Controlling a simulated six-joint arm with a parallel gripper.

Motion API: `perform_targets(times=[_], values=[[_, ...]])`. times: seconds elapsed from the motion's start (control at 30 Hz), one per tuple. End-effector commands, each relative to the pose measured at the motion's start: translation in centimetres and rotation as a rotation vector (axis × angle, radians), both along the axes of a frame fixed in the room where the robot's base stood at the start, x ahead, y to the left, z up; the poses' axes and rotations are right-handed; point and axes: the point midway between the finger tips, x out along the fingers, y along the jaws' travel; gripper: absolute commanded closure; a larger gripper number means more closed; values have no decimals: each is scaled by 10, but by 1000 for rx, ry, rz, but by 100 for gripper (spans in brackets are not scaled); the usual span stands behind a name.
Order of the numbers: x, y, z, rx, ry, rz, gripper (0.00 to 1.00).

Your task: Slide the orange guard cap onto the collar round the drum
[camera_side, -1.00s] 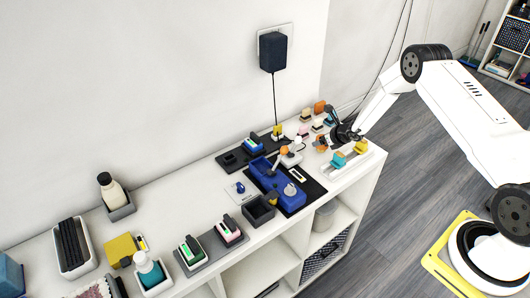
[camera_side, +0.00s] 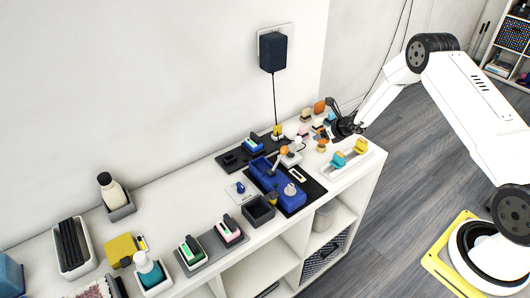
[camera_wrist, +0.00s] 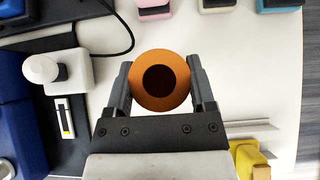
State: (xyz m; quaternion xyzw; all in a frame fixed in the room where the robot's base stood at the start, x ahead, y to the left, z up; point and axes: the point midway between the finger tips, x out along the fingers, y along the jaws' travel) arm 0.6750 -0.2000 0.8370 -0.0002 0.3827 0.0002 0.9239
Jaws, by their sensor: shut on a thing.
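The orange guard cap (camera_wrist: 160,103) is a ring with a dark round hole. In the wrist view it sits between the two fingers of my gripper (camera_wrist: 160,78), which is shut on it. The blue body shows at the left edge of the wrist view (camera_wrist: 18,105).
A white block with a round white knob (camera_wrist: 40,68) stands beside the blue body, and a dark cable runs behind it. A white rack with teal and yellow pieces (camera_side: 338,159) is at the right edge. Several small coloured blocks line the back.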

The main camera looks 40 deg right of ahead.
Motion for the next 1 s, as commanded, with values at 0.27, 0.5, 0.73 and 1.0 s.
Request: perform_targets(times=[0.27,0.5,0.73,1.0], values=[[0,0,6,1,0,-1,100],[0,0,6,1,0,-1,100],[0,0,9,0,-1,0,100],[0,0,36,-2,-3,1,100]])
